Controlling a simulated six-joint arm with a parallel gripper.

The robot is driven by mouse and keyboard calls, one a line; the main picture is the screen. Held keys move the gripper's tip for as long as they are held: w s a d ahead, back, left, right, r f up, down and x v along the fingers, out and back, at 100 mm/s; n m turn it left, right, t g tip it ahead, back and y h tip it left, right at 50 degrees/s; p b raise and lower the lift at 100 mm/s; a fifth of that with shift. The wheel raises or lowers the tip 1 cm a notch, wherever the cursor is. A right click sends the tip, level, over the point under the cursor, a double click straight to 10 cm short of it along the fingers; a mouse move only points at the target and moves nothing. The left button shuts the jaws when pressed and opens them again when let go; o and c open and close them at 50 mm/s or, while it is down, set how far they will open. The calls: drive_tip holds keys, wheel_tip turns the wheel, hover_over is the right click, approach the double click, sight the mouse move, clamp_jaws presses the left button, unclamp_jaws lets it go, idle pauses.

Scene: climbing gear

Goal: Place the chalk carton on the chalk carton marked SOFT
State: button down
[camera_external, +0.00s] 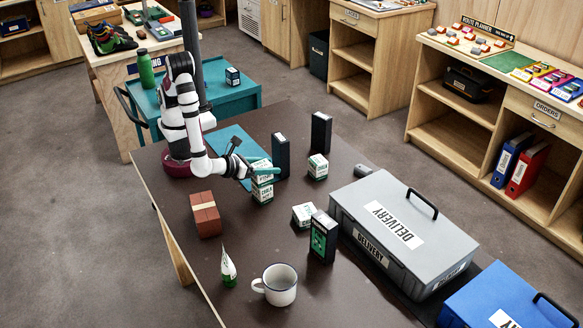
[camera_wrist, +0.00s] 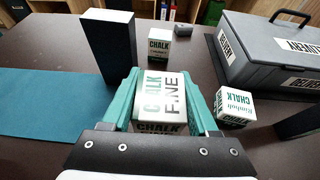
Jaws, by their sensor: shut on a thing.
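My gripper (camera_external: 266,171) has its teal fingers shut on a white-and-green chalk carton (camera_external: 261,163). In the wrist view its top reads CHALK FINE (camera_wrist: 160,92). Another chalk carton (camera_external: 263,192) stands on the table directly below the held one. I cannot tell whether the two touch, and the lower one's top is hidden. A further chalk carton (camera_external: 318,167) stands to the right, also in the wrist view (camera_wrist: 159,44). Another (camera_external: 304,215) sits nearer the front, beside the grey box, also in the wrist view (camera_wrist: 234,106). I cannot read SOFT on any carton.
Tall dark boxes stand close to my gripper (camera_external: 281,155), behind (camera_external: 321,132) and in front (camera_external: 323,238). A grey DELIVERY box (camera_external: 350,190) fills the right side. A brick-red block (camera_external: 206,214), white mug (camera_external: 278,285) and small green-white tube (camera_external: 228,268) stand at front left.

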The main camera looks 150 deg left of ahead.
drive_tip(key=shift+f, duration=0.15)
drive_tip(key=shift+c, duration=0.8)
unclamp_jaws()
